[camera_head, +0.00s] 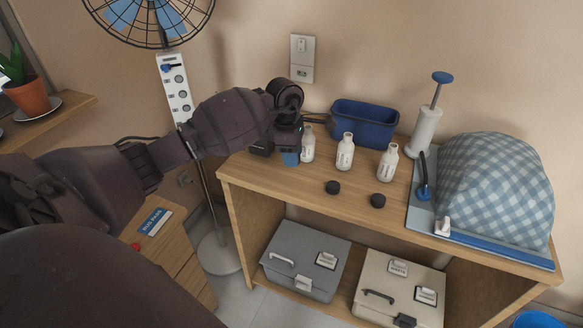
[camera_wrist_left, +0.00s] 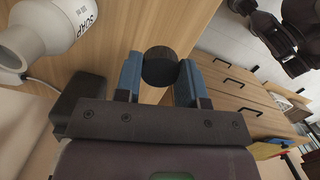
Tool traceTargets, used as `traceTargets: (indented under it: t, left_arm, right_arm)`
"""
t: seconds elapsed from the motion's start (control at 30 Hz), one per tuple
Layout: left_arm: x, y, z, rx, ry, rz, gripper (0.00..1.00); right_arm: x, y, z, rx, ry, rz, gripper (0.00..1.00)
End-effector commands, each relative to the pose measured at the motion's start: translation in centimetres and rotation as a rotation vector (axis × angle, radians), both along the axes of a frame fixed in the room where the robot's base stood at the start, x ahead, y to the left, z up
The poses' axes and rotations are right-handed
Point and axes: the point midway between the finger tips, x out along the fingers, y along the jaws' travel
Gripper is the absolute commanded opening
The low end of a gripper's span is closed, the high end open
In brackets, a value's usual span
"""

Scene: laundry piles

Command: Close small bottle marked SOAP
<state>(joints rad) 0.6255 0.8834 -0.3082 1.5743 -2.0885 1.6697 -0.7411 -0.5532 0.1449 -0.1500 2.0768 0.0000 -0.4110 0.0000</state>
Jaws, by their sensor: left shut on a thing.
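The small white SOAP bottle (camera_wrist_left: 30,36) shows its label in the left wrist view, at the upper left, with its neck toward the lower left. In the head view it appears to be the leftmost bottle (camera_head: 308,146), right beside my gripper. My left gripper (camera_head: 290,158) is at the left end of the wooden shelf top. In the left wrist view its blue fingers (camera_wrist_left: 160,80) are shut on a black cap (camera_wrist_left: 160,67), apart from the bottle. In the head view the held cap is hidden.
Two more white bottles, the middle one (camera_head: 345,152) and the right one (camera_head: 387,163), stand on the wooden top (camera_head: 290,185). Two loose black caps, left (camera_head: 332,187) and right (camera_head: 378,201), lie before them. A blue bin (camera_head: 364,124) stands behind; a checkered cloth mound (camera_head: 495,190) is right.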

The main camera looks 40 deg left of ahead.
Motion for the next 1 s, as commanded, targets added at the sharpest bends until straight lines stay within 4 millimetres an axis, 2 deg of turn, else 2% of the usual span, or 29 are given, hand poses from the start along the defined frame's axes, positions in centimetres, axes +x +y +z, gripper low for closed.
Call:
traceTargets:
  t: [0.03,0.1,0.3,0.43,0.7,1.0]
  left_arm:
    - [0.1,0.1,1.9,0.003,-0.008,-0.002,0.15]
    - [0.1,0.1,3.7,0.004,-0.008,-0.001,0.15]
    - [0.0,0.1,8.4,0.003,-0.006,-0.001,0.15]
    - [0.0,0.1,10.7,0.002,-0.004,0.000,0.15]
    - [0.0,0.0,13.0,0.002,0.001,0.000,0.15]
    - [0.0,0.0,13.2,0.000,0.001,0.000,0.15]
  right_arm:
    - [0.0,0.0,0.3,0.000,-0.003,-0.001,0.43]
    - [0.0,0.0,0.4,0.001,-0.004,-0.002,0.43]
    - [-0.1,-0.1,0.8,0.000,-0.009,-0.004,0.43]
    - [-0.3,-0.2,0.8,0.000,-0.007,-0.005,0.43]
    - [-0.9,-0.3,0.4,-0.003,0.006,-0.006,0.43]
    - [-0.9,-0.5,0.4,-0.008,0.007,-0.003,0.43]
